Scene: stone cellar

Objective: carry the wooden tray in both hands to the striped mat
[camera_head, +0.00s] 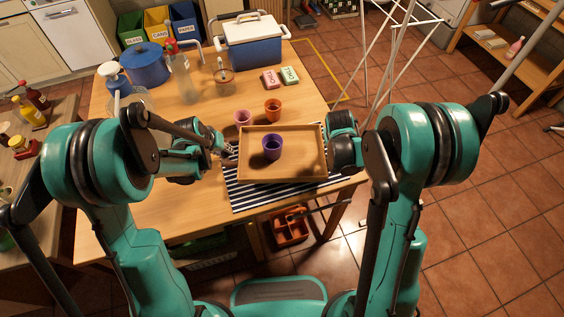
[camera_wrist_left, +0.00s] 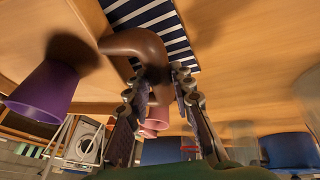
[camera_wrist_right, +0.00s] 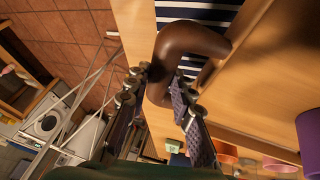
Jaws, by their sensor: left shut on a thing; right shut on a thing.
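The wooden tray (camera_head: 305,150) is level at the front of the table, over the striped mat (camera_head: 250,198). A purple cup (camera_head: 272,147) stands upright on the tray. I cannot tell whether tray and mat touch. My left gripper (camera_head: 229,151) is shut on the tray's left brown handle (camera_wrist_left: 142,45). My right gripper (camera_wrist_right: 160,88) is shut on the right brown handle (camera_wrist_right: 188,38); my wrist hides it in the head view.
A pink cup (camera_head: 243,117) and an orange cup (camera_head: 273,106) stand just behind the tray. Farther back are a cooler (camera_head: 255,50), a blue pot (camera_head: 147,67), bottles, a jar and two small boxes. The table's right edge is close beside my right gripper.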

